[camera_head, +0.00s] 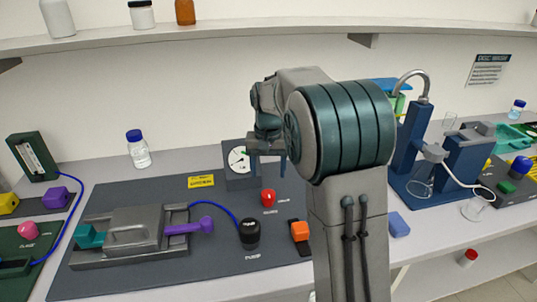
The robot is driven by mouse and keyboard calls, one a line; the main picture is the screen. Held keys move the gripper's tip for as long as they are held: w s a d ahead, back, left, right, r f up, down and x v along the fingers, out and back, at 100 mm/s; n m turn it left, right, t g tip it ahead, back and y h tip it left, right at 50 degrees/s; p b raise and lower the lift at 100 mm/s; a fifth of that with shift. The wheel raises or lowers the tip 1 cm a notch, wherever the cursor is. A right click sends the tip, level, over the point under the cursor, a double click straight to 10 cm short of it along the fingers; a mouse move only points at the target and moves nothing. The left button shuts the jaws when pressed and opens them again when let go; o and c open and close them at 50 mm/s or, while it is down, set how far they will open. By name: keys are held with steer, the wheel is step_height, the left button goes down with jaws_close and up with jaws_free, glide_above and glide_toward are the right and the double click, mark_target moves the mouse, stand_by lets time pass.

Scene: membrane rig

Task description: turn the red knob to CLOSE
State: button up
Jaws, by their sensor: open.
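The red knob (268,198) stands on the dark grey mat (160,277), in front of a box with a round white gauge (238,159). Small white lettering lies by its base, too small to read, so I cannot tell its setting. My gripper (268,170) points down just above and behind the knob in the picture. Its two fingers are apart with nothing seen between them. I cannot tell the exact height gap to the knob.
A black knob (249,234) and an orange block-shaped part (299,231) stand close by. A grey rig with a purple handle (189,226) lies left, joined by a blue tube. A pink knob (27,230) is far left. A blue stand (411,150) is right. My arm hides the middle.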

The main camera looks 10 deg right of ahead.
steer(key=shift+r, duration=2.75)
steer(key=s+f+n+t, duration=0.1)
steer(key=s+f, duration=0.1)
steer(key=s, duration=1.1)
steer(key=s+d+f+n+t, duration=0.1)
steer(key=s+f+t, duration=0.1)
steer(key=s, duration=1.2)
steer(key=shift+s+d+f+n, duration=0.15)
steer(key=shift+s+f+n, duration=0.05)
steer(key=shift+f+n, duration=0.25)
